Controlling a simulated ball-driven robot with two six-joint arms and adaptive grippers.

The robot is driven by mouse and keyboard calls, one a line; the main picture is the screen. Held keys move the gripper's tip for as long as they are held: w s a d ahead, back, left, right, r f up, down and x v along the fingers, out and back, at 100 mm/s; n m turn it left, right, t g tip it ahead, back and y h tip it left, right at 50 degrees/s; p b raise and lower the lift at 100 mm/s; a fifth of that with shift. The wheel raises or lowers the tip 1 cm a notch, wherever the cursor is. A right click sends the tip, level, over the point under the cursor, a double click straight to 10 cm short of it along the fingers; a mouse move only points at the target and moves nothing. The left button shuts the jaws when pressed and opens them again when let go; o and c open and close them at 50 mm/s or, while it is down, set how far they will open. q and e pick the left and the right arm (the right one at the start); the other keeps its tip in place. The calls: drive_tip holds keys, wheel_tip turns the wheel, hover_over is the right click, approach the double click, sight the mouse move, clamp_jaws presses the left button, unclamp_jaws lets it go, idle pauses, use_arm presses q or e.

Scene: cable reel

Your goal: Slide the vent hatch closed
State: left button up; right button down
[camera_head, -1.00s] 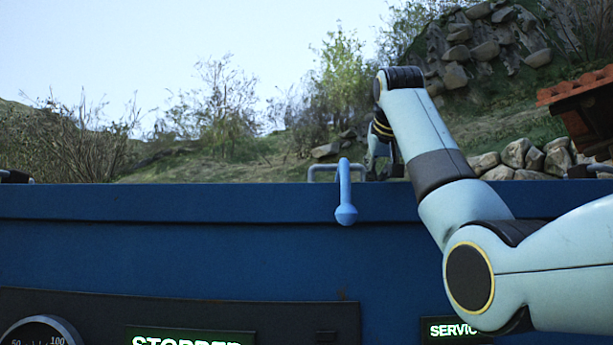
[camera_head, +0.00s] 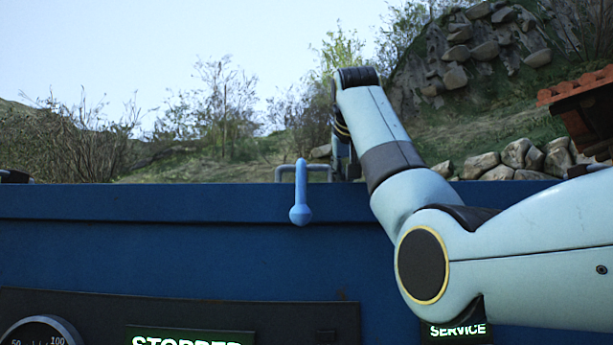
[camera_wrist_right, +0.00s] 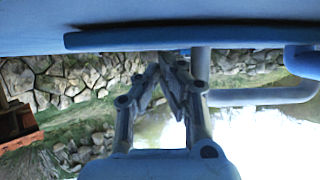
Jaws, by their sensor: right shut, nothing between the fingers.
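A light-blue lever with a ball end (camera_head: 300,190) hangs over the front top edge of the blue cabinet (camera_head: 180,240). A grey bent-tube handle (camera_head: 318,168) stands just behind it. The hatch panel itself is hidden in the head view; a blue slab edge (camera_wrist_right: 190,38) in the wrist view may be part of it. My right gripper (camera_head: 345,170) is beside the handle on its right, its fingers mostly hidden. In the wrist view the gripper (camera_wrist_right: 168,62) is shut and empty, its tips close to the slab and a grey post (camera_wrist_right: 200,64). My left gripper is out of view.
The cabinet front carries a round gauge (camera_head: 42,332), a "STOPPED" sign (camera_head: 190,337) and a "SERVICE" sign (camera_head: 457,331). A tiled roof (camera_head: 580,95) stands at the right. Stones and a grassy slope lie behind.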

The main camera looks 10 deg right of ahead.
sight(318, 168)
drive_tip(key=shift+w+a, duration=0.25)
drive_tip(key=shift+a, duration=0.75)
drive_tip(key=shift+w+a, duration=0.25)
drive_tip(key=shift+a, duration=0.75)
drive_tip(key=shift+w+a, duration=0.25)
drive_tip(key=shift+a, duration=0.75)
drive_tip(key=shift+s+d+r, duration=0.15)
drive_tip(key=shift+d+r, duration=0.4)
drive_tip(key=shift+r, duration=0.2)
drive_tip(key=shift+s+d+r, duration=0.15)
drive_tip(key=shift+d+r, duration=0.35)
drive_tip(key=shift+r, duration=0.25)
drive_tip(key=shift+s+a+b, duration=0.1)
drive_tip(key=shift+s+b, duration=0.15)
drive_tip(key=shift+b, duration=0.1)
drive_tip(key=s+b, duration=0.2)
drive_tip(key=s, duration=0.1)
drive_tip(key=s+a+r+b, duration=0.1)
drive_tip(key=s+b, duration=0.1)
drive_tip(key=s, duration=0.2)
drive_tip(key=s+a+b, duration=0.1)
drive_tip(key=s+b, duration=0.1)
drive_tip(key=s, duration=0.1)
drive_tip(key=shift+s+a+r, duration=0.2)
drive_tip(key=shift+a+r, duration=0.05)
drive_tip(key=shift+r, duration=0.1)
drive_tip(key=shift+s+a+r, duration=0.1)
drive_tip(key=shift+s+r, duration=0.05)
drive_tip(key=shift+s, duration=0.25)
